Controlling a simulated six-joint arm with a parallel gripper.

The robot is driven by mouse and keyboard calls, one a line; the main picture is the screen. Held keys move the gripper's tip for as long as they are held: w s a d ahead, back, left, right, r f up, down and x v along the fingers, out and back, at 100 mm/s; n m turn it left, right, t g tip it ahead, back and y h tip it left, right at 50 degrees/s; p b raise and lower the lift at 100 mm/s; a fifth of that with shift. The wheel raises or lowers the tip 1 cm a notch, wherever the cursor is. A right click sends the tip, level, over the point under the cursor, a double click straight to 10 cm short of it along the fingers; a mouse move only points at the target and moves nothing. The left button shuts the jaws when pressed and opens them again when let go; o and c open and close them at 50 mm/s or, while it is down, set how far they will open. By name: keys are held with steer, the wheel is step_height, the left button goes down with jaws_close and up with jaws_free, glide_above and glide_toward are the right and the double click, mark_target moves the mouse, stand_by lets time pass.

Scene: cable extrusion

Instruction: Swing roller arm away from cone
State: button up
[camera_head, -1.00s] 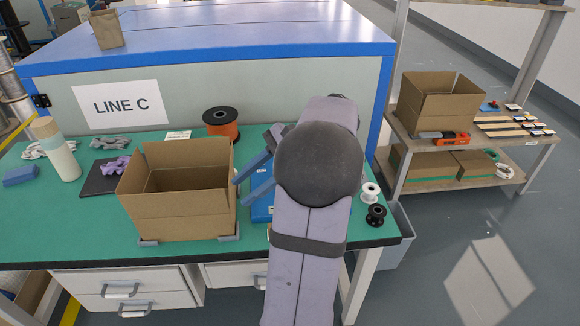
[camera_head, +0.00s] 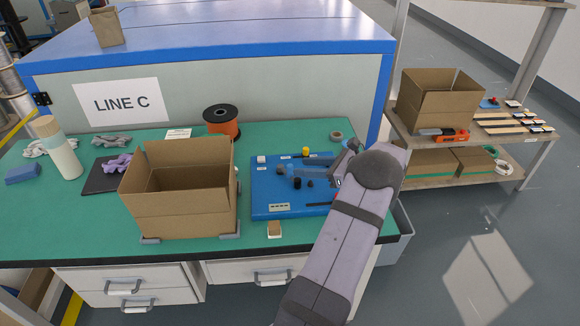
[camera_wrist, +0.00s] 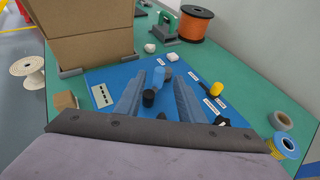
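A blue board (camera_head: 268,199) lies on the green bench, right of the open carton; it also shows in the wrist view (camera_wrist: 122,85). Small fittings stand on it: a blue cylinder (camera_wrist: 158,77), a grey rounded piece (camera_wrist: 168,72) behind it, a black knob (camera_wrist: 148,98) in front and a yellow cylinder (camera_wrist: 216,88) to the right. I cannot tell which are the roller arm and the cone. My gripper (camera_wrist: 161,82) is open, its two blue-grey fingers on either side of the blue cylinder and black knob; contact is unclear. My arm hides the board's right part in the head view.
An open carton (camera_head: 180,212) stands close to the board's left side. An orange spool (camera_head: 222,122) stands behind, near the cabinet wall. A tape ring (camera_wrist: 283,120) and a blue-rimmed spool (camera_wrist: 286,145) are at the right in the wrist view.

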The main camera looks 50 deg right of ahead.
mark_target(290, 165)
steer(key=shift+p+x, duration=0.6)
steer(key=shift+x, duration=2.75)
jaws_close()
